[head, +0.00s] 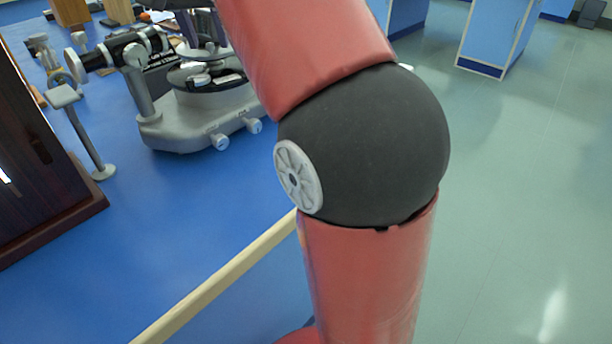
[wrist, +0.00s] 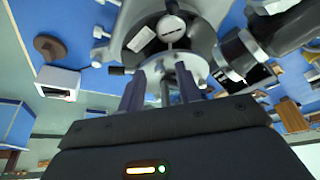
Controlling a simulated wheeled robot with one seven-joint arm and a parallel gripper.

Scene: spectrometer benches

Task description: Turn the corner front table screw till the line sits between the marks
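The grey spectrometer (head: 178,132) stands on the blue bench in the head view, with its round table (head: 205,76) partly behind my arm. In the wrist view the round table (wrist: 147,22) fills the top centre. A small pale disc with a dark line across it (wrist: 171,28) shows there. My gripper (wrist: 162,80) points at the instrument, with its two fingers apart and a gap between them. A thin grey post shows in this gap; I cannot tell whether it is touched. Which table screw is the corner front one is unclear.
A dark wooden cabinet (head: 38,165) and a small grey stand (head: 84,135) are left of the spectrometer. The telescope tube (wrist: 237,50) lies close right of my fingers in the wrist view. A pale wooden strip (head: 225,272) edges the bench.

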